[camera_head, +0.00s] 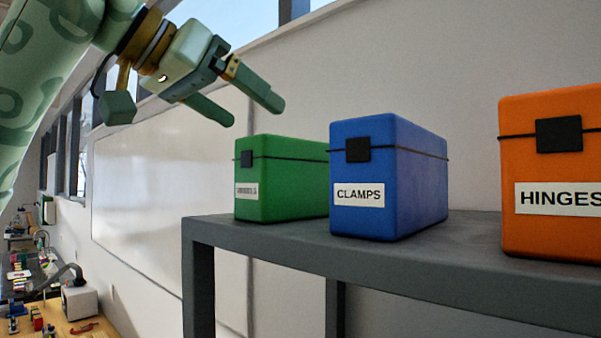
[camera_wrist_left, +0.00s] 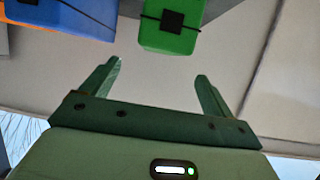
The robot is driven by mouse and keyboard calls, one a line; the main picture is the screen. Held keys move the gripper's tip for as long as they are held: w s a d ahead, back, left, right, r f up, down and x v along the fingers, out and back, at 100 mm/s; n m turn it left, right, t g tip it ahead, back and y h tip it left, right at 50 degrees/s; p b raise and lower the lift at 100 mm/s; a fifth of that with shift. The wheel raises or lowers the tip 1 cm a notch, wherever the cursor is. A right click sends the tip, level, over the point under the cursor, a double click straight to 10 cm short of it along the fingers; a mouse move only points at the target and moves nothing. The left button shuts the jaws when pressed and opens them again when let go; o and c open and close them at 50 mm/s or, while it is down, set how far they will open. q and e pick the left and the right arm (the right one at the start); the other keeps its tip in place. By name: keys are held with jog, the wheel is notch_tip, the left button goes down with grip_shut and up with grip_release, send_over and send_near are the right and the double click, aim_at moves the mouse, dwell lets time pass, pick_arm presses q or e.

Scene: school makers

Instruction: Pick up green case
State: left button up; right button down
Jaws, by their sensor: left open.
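The green case (camera_head: 285,178) stands upright on a grey shelf (camera_head: 370,262), left of the blue case. It has a black latch and a pale label too small to read. My left gripper (camera_head: 257,115) is open and empty, above and in front of the green case, not touching it. In the left wrist view the green case (camera_wrist_left: 172,22) is at the top, beyond and between the open fingers (camera_wrist_left: 160,82). Its upper part is cut off there by the frame edge. My right gripper is in neither view.
A blue case (camera_head: 392,180) labelled CLAMPS stands close to the right of the green case. An orange case (camera_head: 550,170) labelled HINGES is farther right. A whiteboard (camera_head: 150,195) is on the wall behind. A cluttered workbench (camera_head: 65,315) is at lower left.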

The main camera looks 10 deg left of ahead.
aim_at(291, 141)
pick_arm(q)
jog(key=x, duration=0.5)
jog(key=shift+r+p, duration=0.15)
jog(key=shift+p, duration=0.2)
jog(key=shift+w+d, duration=0.15)
jog(key=shift+w, duration=0.1)
jog(key=p+x, duration=0.2)
jog(key=x, duration=0.2)
jog(key=shift+w+d, duration=0.15)
jog(key=shift+w, duration=0.1)
jog(key=shift+s+a, duration=0.2)
jog(key=shift+s, duration=0.05)
jog(key=c, duration=1.7)
jog(key=shift+w+d, duration=0.1)
jog(key=shift+w, duration=0.05)
jog(key=shift+c, duration=0.3)
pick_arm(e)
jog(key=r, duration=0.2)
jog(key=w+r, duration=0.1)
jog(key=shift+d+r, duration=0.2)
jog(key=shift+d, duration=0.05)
